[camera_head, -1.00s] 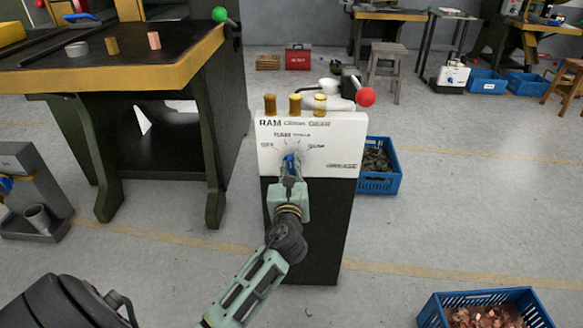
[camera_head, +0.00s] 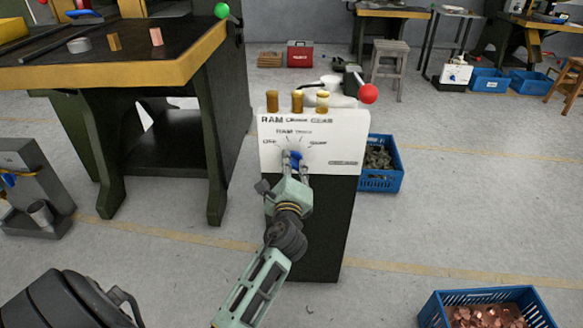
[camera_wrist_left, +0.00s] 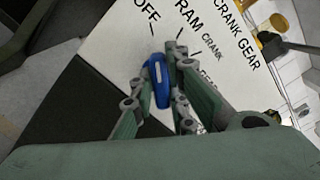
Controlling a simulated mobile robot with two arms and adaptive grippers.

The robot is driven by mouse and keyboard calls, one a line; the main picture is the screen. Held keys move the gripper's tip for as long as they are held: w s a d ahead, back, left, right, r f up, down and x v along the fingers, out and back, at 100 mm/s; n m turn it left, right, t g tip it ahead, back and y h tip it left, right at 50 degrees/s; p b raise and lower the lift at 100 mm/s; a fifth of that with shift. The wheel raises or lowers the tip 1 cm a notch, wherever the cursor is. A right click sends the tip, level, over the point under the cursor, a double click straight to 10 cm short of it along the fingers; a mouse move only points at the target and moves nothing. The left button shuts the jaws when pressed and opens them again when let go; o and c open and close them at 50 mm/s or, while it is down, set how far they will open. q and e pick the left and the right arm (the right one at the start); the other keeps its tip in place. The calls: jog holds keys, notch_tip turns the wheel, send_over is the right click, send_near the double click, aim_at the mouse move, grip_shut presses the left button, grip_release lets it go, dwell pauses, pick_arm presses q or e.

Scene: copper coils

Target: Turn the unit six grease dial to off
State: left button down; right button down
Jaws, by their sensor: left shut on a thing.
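The blue grease dial (camera_head: 296,159) sits on the front of the white panel (camera_head: 345,140) on a dark stand. My left gripper (camera_head: 297,160) reaches it from below, with a finger on each side. In the left wrist view the dial (camera_wrist_left: 157,82) is between the fingertips (camera_wrist_left: 154,82), and the gripper is shut on it. The dial's white line points roughly along the tick by the word OFF. The fingers partly hide the lower labels. My right gripper is not in view.
Three brass cylinders (camera_head: 298,102) stand on the panel's top. A red ball (camera_head: 368,93) on a lever is at its right. A blue crate (camera_head: 382,184) stands behind the stand at right. A dark workbench (camera_head: 150,75) is at left. The floor at right is mostly open.

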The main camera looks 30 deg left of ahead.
pick_arm(q)
jog(key=shift+f+n, duration=0.15)
jog(key=shift+n, duration=0.25)
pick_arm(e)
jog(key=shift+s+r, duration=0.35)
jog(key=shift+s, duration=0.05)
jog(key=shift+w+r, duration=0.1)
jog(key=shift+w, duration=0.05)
pick_arm(q)
jog(key=c, duration=1.7)
grip_release()
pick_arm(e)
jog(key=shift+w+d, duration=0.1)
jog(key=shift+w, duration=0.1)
pick_arm(q)
jog(key=shift+s, duration=0.15)
jog(key=v, duration=1.2)
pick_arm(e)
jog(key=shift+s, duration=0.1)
